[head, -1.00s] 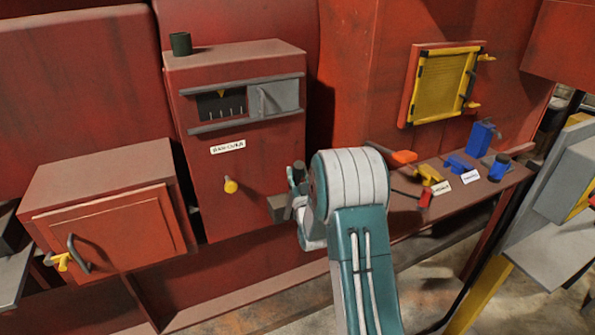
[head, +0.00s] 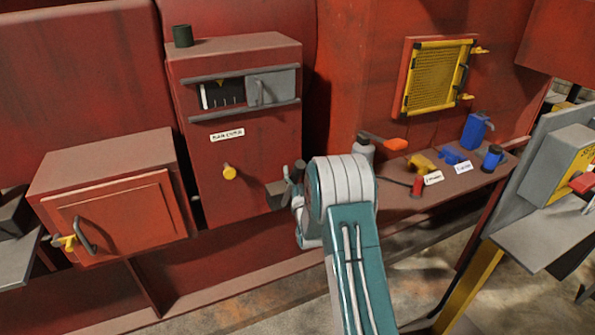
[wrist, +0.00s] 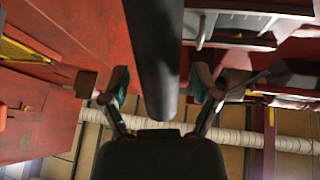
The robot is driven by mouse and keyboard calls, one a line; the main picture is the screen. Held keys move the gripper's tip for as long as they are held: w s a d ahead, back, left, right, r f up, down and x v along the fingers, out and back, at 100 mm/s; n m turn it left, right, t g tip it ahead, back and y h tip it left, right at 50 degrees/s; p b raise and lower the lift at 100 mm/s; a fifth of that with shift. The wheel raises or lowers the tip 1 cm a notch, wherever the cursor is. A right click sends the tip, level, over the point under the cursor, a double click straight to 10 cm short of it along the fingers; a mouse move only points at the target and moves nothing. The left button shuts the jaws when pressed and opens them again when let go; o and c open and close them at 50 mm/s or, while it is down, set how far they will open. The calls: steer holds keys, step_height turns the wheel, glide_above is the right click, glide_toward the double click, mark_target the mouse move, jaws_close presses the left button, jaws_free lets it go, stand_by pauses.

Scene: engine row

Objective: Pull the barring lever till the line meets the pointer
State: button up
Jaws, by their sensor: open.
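A thicker white line (head: 203,97) stands at the window's left end, left of the pointer. In the wrist view a long dark bar, seemingly the barring lever (wrist: 156,50), runs down between my fingers. My gripper (wrist: 160,85) is open around it, with a finger on each side and visible gaps. In the head view my gripper (head: 286,190) is at the cabinet's right side, partly hidden by my arm; the lever is hard to make out there.
A grey sliding cover (head: 272,88) fills the window's right part. A yellow knob (head: 229,172) sits below. A shelf (head: 400,203) at right holds a grey bottle (head: 363,153), a blue can (head: 476,130) and small tools. A red box (head: 115,215) stands at left.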

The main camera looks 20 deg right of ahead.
steer(key=v, duration=1.2)
steer(key=shift+d, duration=0.1)
stand_by(0.7)
